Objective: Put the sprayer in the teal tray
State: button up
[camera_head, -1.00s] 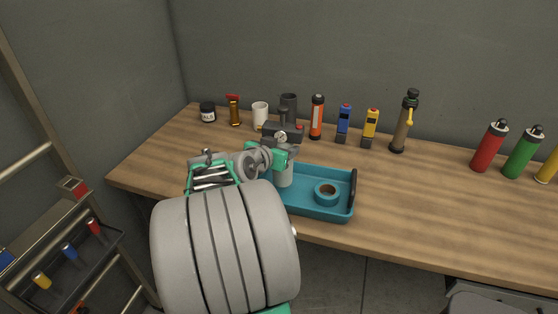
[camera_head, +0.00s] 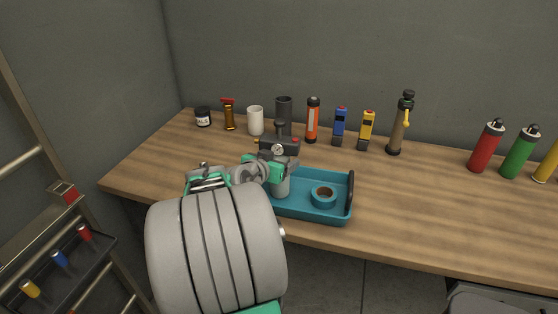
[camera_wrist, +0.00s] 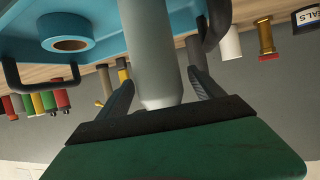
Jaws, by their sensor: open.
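The sprayer (camera_head: 281,187), which I take to be the grey cylinder with a dark head and gauge, is upright over the left part of the teal tray (camera_head: 325,215). I cannot tell if its base touches the tray floor. My gripper (camera_head: 283,170) is around its upper body with the jaws open. In the wrist view, the sprayer's grey body and tapered shoulder (camera_wrist: 152,60) lie between my two fingers (camera_wrist: 160,90), which stand apart from it. Its head is hidden there by my palm. The tray also shows in the wrist view (camera_wrist: 100,12).
A teal tape roll (camera_head: 323,195) lies in the tray's right part, by a black handle (camera_head: 351,190). Behind stand a jar (camera_head: 203,117), a white cup (camera_head: 255,121), a dark cup (camera_head: 284,104) and several tools. Bottles (camera_head: 487,146) stand at right. The bench between is clear.

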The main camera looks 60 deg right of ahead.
jog(key=shift+r, duration=0.15)
jog(key=shift+w+a+r, duration=0.1)
jog(key=shift+a+r, duration=0.05)
jog(key=shift+a, duration=0.15)
jog(key=v, duration=1.1)
jog(key=w+a+f+n+t+y, duration=0.1)
jog(key=w+a+f+n+y, duration=0.25)
jog(key=a, duration=0.35)
jog(key=w+a+f+n+t+y, duration=0.25)
jog(key=w+a, duration=0.25)
jog(key=a, duration=0.3)
jog(key=w+a+f+n+t+y, duration=0.1)
jog(key=w+a+f+n+y, duration=0.25)
jog(key=a, duration=0.35)
jog(key=s+a+n+g+y+p, duration=0.1)
jog(key=a+n+y, duration=0.3)
jog(key=a, duration=1.2)
jog(key=s+r+n+p, duration=0.1)
jog(key=n, duration=0.3)
jog(key=shift+s+a+n, duration=0.3)
jog(key=shift+s+n, duration=0.05)
jog(key=shift+s, duration=0.05)
jog(key=shift+g, duration=0.25)
